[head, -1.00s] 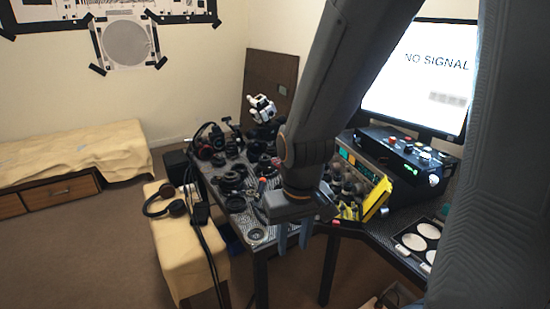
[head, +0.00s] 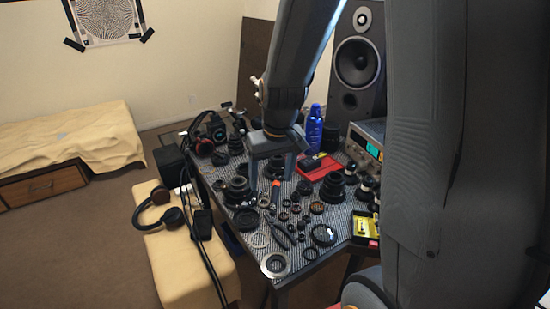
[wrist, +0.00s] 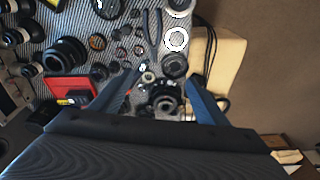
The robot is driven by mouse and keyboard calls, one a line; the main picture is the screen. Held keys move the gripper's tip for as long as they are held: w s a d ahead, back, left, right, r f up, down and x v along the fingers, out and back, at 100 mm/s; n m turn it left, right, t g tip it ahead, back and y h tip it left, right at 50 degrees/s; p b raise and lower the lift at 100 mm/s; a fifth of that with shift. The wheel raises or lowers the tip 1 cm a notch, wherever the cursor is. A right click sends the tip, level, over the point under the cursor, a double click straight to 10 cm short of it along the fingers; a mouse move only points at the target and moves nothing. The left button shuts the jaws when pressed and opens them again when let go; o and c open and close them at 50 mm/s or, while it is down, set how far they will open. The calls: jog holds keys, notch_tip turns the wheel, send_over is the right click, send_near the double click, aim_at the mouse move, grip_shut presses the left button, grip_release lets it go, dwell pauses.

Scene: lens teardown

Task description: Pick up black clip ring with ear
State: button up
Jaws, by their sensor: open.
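Several black rings lie among lens parts on the patterned table mat, and I cannot tell which one has the ear. In the head view a wide black ring (head: 323,235) lies near the front right and another black ring (head: 246,219) lies left of the middle. Small dark rings lie between them. My gripper (head: 271,178) is over the back part of the table, pointing down, open and empty. In the wrist view, the blue-grey fingers of my gripper (wrist: 163,76) are spread apart, with a black lens part (wrist: 164,98) visible between them.
A bright metal ring (head: 275,264) lies at the table's front corner. A red tray (head: 318,168), a blue bottle (head: 314,127) and standing lens barrels (head: 332,187) crowd the right. Headphones (head: 160,212) lie on the yellow bench (head: 165,262) at left.

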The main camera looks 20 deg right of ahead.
jog(key=w+d+f+t, duration=0.1)
jog(key=w+d+f, duration=0.1)
jog(key=w+d, duration=0.45)
jog(key=w+d+f+t+b, duration=0.1)
jog(key=w+d+f, duration=0.2)
jog(key=w, duration=0.7)
jog(key=w+d+f, duration=0.2)
jog(key=w+d, duration=0.3)
jog(key=w, duration=0.3)
jog(key=shift+n, duration=0.3)
jog(key=shift+a+p+x, duration=0.15)
jog(key=shift+p+x, duration=0.6)
jog(key=shift+x, duration=1.2)
jog(key=shift+a+p+x, duration=0.1)
jog(key=shift+p+x, duration=0.6)
jog(key=shift+x, duration=1.2)
jog(key=shift+s, duration=0.1)
jog(key=c, duration=1.1)
jog(key=shift+r, duration=0.1)
